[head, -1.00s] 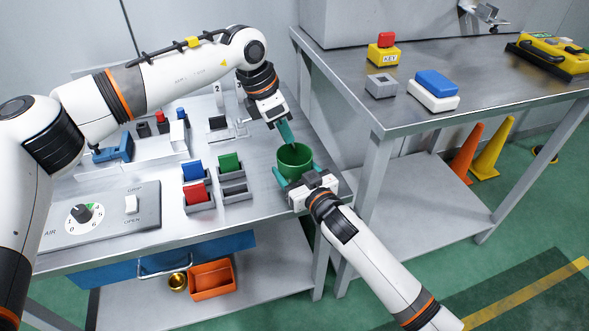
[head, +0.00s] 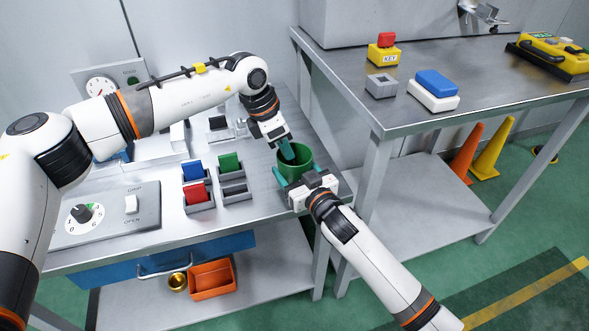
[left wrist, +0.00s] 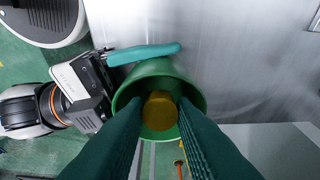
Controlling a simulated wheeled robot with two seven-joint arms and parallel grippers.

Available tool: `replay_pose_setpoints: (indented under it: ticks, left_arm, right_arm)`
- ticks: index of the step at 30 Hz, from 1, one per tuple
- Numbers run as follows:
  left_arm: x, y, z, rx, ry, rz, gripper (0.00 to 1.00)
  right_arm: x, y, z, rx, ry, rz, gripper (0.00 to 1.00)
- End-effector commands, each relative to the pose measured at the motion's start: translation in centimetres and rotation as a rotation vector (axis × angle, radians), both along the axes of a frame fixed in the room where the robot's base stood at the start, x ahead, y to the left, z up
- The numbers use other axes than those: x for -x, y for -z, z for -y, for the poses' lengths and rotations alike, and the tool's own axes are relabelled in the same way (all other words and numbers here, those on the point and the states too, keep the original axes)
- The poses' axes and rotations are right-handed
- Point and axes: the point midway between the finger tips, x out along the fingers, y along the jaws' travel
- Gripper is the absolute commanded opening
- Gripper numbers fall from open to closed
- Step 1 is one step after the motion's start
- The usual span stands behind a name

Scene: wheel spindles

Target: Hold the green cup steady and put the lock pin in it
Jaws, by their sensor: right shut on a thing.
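The green cup (head: 296,167) stands upright at the right edge of the workbench; it also shows from above in the left wrist view (left wrist: 160,70). My right gripper (head: 297,178) is shut on the cup, its teal fingers on the cup's sides. My left gripper (head: 288,151) points down with its fingertips at the cup's mouth. In the left wrist view its two fingers are apart. A round yellow piece (left wrist: 160,108), apparently the lock pin, shows inside the cup between them. The head view does not show the pin.
Trays with blue, red (head: 197,193) and green (head: 230,162) blocks lie left of the cup. A control panel (head: 108,212) sits at the bench front. A second table (head: 440,110) stands close on the right. An orange bin (head: 212,281) is on the lower shelf.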

Motion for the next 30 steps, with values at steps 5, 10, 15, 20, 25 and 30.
replay_pose_setpoints:
  ticks: [5,10,15,20,25,30]
  left_arm:
    - [0.0,0.0,0.0,0.0,0.0,0.0,0.46]
    - [0.0,0.0,0.0,0.0,0.0,0.0,0.46]
    - [0.0,-0.7,-0.2,0.001,-0.001,0.002,0.46]
    - [0.3,-3.3,-1.1,0.001,0.001,0.005,0.46]
    - [0.7,-6.8,-2.3,0.002,0.0,0.005,0.46]
    - [1.0,-9.6,-3.3,0.001,-0.001,0.002,0.46]
  right_arm:
    - [0.0,0.0,0.0,0.0,0.0,0.0,0.47]
    - [0.0,0.0,0.0,0.0,0.0,0.0,0.47]
    - [0.0,0.0,0.0,0.0,0.0,0.0,0.47]
    - [0.0,0.0,0.0,0.0,0.0,0.0,0.47]
    - [0.0,0.0,0.0,0.0,0.0,0.0,0.47]
    - [0.0,0.0,0.0,0.0,0.0,0.0,0.47]
